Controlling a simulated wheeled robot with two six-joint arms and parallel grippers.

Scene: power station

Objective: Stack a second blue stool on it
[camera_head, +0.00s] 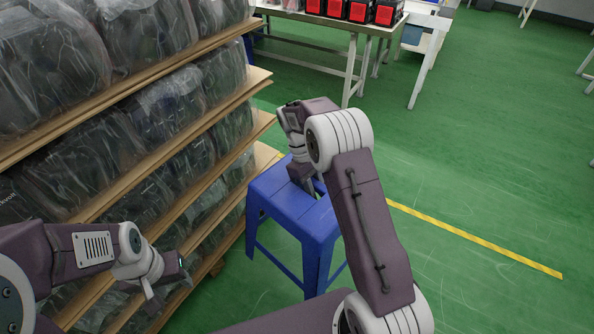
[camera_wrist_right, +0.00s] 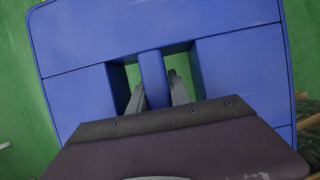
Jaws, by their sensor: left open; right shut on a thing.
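A blue stool (camera_head: 285,215) is upright in the middle of the head view, beside the shelf. Its lower legs are against the green floor; I cannot tell if they touch it. No separate second stool can be made out. My right gripper (camera_head: 308,186) reaches down into the seat. In the right wrist view, the right gripper (camera_wrist_right: 155,98) is shut on the bar between the two openings of the stool's seat (camera_wrist_right: 230,30). My arm hides part of the seat in both views. My left gripper (camera_head: 169,284) is open and empty at the lower left, by the shelf.
A wooden shelf (camera_head: 225,80) with several plastic-wrapped dark items fills the left. A table (camera_head: 335,20) with red and black boxes stands at the back. A yellow line (camera_head: 470,235) crosses the floor. The green floor (camera_head: 480,150) to the right is clear.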

